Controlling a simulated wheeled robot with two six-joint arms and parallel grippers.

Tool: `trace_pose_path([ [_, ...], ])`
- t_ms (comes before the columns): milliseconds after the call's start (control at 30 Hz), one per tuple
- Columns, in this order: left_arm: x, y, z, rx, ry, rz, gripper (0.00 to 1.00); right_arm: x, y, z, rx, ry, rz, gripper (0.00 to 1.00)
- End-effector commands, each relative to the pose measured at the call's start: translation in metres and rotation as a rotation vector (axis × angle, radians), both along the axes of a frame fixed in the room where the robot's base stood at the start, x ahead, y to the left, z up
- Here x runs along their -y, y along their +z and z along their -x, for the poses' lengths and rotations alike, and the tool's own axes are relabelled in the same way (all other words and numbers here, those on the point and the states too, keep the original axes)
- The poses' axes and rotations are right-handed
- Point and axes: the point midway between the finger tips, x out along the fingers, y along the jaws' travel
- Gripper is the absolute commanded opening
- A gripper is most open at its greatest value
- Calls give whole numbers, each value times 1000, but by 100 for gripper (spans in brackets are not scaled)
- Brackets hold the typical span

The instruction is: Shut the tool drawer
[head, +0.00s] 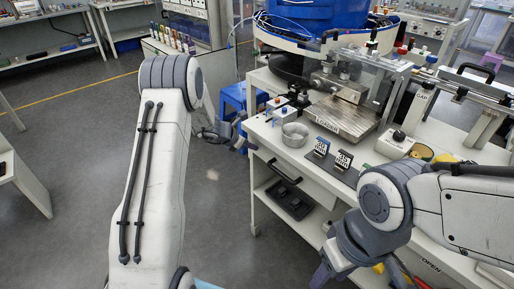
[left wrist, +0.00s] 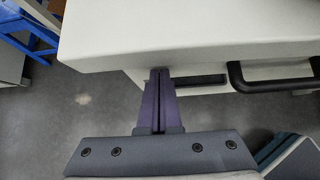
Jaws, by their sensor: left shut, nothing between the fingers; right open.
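A white drawer front with a black bar handle (head: 284,172) is under the left part of the bench top, and the handle also shows in the left wrist view (left wrist: 272,76). I cannot tell how far that drawer stands out. My left gripper (head: 241,137) is at the bench's left corner, left of the handle. In the left wrist view its fingers (left wrist: 160,72) are shut and empty, their tips close to the bench edge; contact is unclear. My right gripper (head: 358,277) is open, low at the bench front, partly hidden by its arm.
The bench top (head: 262,128) carries a metal bowl (head: 294,134), two tag stands (head: 331,156) and a blue feeder (head: 300,20). A black tray (head: 290,202) lies on the shelf below. A blue stool (head: 233,97) stands behind my left gripper. Floor at left is clear.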

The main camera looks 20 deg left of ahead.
Motion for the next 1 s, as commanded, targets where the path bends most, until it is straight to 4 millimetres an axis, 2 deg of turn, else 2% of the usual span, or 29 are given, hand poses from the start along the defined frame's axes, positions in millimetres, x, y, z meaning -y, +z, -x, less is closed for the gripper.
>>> trace_pose_path([
  [100, 2, 3, -5, 10, 2, 3, 0, 0, 0, 0, 0, 0, 0, 49],
  [467, 2, 3, -4, 12, 1, 5, 0, 0, -2, 0, 0, 0, 0, 49],
  [700, -11, 0, 19, 6, -6, 3, 0, 0, -14, 0, 0, 0, 0, 49],
  [733, -14, 3, 23, 6, -8, 1, 0, 0, -13, 0, 0, 0, 0, 49],
  [800, -22, 22, 33, 8, -6, 0, 0, 0, -7, 0, 0, 0, 0, 49],
  [1000, -36, 52, 60, 5, -8, 0, 0, 0, -1, 0, 0, 0, 0, 49],
])
